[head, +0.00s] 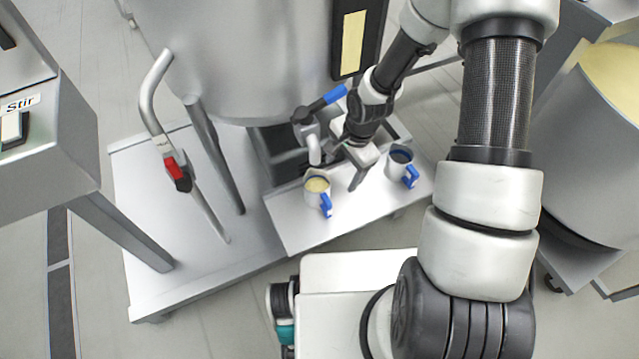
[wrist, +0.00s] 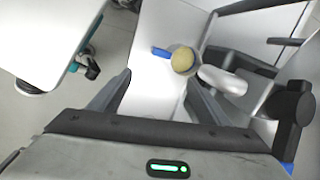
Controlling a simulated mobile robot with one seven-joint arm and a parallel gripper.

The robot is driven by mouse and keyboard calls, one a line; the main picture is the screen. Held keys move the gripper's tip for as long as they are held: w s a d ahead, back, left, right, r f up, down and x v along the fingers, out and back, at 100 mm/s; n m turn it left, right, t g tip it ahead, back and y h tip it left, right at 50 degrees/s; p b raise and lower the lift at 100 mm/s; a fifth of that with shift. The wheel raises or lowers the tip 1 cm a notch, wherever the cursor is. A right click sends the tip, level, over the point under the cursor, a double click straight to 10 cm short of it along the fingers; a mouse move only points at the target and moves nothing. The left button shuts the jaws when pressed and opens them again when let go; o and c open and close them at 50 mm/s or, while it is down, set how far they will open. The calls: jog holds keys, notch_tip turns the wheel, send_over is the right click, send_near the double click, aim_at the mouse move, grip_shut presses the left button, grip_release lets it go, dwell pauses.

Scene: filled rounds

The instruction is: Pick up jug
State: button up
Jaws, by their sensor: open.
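A jug (head: 317,194) with pale yellow contents and a blue handle stands upright on a low metal shelf in the head view. It also shows in the wrist view (wrist: 183,60), beyond the fingers, its blue handle pointing left. A second jug (head: 399,163) with a blue handle and a dark interior stands on the same shelf, further right. My gripper (head: 344,168) is open and empty between the two jugs, above the shelf. In the wrist view my open fingers (wrist: 157,76) point toward the filled jug, apart from it.
A tap with a blue lever (head: 328,101) and a pale spout (head: 314,150) sits just behind the filled jug; the spout (wrist: 222,80) is close in the wrist view. A large steel vessel (head: 250,60) stands behind. The shelf (head: 290,228) is bare in front.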

jog(key=b, duration=0.3)
send_over(328, 198)
jog(key=s+d, duration=0.1)
notch_tip(328, 198, down, 13)
jog(key=shift+r, duration=0.2)
jog(key=shift+w+a+f+b, duration=0.15)
jog(key=shift+f+b, duration=0.15)
jog(key=shift+f, duration=0.65)
jog(key=shift+w+a+f+b, duration=0.2)
jog(key=shift+f+b, duration=0.15)
jog(key=shift+f, duration=0.6)
jog(key=shift+w+a+f+b, duration=0.15)
jog(key=shift+f+b, duration=0.15)
jog(key=shift+f, duration=0.65)
jog(key=shift+c, duration=0.3)
jog(key=c, duration=1.7)
jog(key=shift+r, duration=0.1)
jog(key=shift+c, duration=0.2)
jog(key=shift+r, duration=0.1)
